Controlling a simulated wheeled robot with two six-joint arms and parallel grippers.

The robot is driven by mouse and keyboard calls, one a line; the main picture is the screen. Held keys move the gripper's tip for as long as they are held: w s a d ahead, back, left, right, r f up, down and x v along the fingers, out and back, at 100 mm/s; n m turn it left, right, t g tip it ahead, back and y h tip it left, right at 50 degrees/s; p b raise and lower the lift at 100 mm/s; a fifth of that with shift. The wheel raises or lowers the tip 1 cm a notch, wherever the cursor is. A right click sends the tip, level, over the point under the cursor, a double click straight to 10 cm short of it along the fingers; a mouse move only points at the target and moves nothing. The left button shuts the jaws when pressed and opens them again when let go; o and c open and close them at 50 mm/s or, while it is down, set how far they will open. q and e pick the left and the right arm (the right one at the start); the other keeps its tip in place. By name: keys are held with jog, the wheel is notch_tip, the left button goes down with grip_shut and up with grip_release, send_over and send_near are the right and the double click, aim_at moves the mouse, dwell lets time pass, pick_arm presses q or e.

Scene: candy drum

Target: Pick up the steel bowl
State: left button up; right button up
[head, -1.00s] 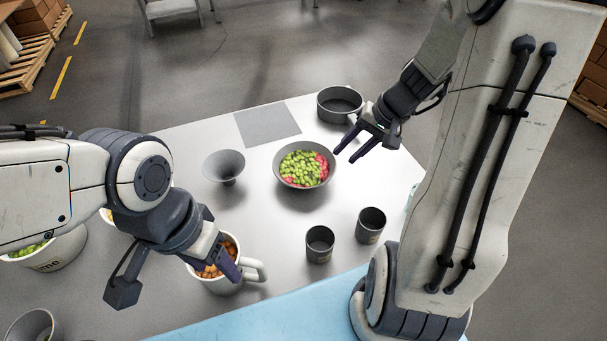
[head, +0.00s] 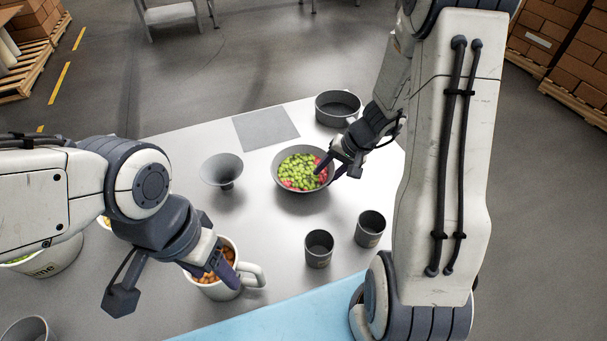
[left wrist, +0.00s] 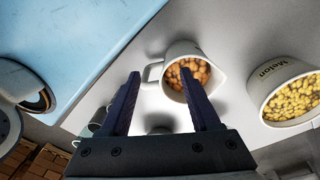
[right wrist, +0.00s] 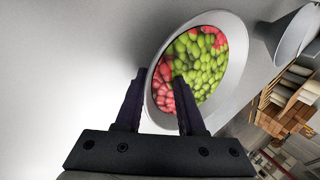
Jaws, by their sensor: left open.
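The steel bowl (head: 298,149), a grey bowl of green and red candies, stands upright on the table in the head view. It also shows in the right wrist view (right wrist: 239,58). My right gripper (head: 329,170) is at the bowl's right rim with its fingers apart. In the right wrist view, one finger overlaps the red candies inside the rim and the other is outside the bowl. Whether either touches it cannot be told. My left gripper (left wrist: 160,75) is open near a white mug (left wrist: 220,62) of orange candies, which shows beyond its fingertips.
A grey funnel (head: 222,170) stands left of the bowl and a grey pan (head: 338,108) behind it. Two dark cups (head: 319,248) (head: 370,229) stand in front. A flat grey square (head: 265,128) lies at the back. A melon-labelled container (left wrist: 285,98) holds yellow candies.

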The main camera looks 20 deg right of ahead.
jog(key=shift+f+b, duration=0.2)
jog(key=shift+b, duration=0.25)
dwell(0.5)
grip_shut()
dwell(1.5)
